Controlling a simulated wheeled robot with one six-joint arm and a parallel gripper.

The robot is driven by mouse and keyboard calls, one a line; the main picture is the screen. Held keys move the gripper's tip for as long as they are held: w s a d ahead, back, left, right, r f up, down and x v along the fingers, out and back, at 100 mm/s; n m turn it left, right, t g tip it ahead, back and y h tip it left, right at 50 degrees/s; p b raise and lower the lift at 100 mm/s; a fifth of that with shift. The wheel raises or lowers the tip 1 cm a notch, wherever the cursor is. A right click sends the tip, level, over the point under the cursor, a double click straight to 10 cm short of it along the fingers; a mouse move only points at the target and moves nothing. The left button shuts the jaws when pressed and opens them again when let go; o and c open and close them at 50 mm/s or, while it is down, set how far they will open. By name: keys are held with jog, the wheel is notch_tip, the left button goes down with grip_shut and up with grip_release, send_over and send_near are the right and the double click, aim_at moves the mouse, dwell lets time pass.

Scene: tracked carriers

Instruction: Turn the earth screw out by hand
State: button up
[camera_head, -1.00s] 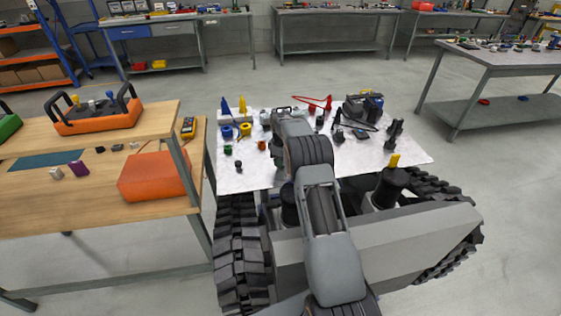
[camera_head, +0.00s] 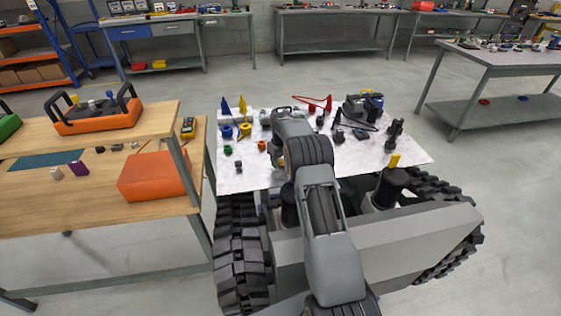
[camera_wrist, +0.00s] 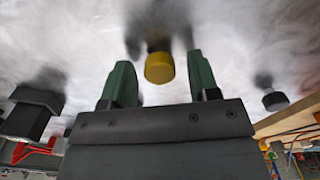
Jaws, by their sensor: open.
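In the wrist view a round yellow part (camera_wrist: 159,68) with a darker piece behind it sits between the two green fingers of my gripper (camera_wrist: 158,82). Gaps show on both sides, so the fingers are apart and not closed on it. I cannot tell for sure whether this part is the earth screw. In the head view my own arm hides most of the gripper and what lies beneath it on the white work surface (camera_head: 310,175).
Yellow and blue parts (camera_head: 245,129), a small green ring (camera_head: 228,150) and an orange part (camera_head: 262,145) stand on the left of the white surface. A dark-and-blue device (camera_head: 364,106) stands at its back right. A wooden bench (camera_head: 60,205) with an orange case (camera_head: 155,176) is close on the left.

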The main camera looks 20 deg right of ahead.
jog(key=m, duration=1.3)
jog(key=shift+m, duration=0.3)
jog(key=m, duration=0.9)
jog(key=shift+c, duration=0.2)
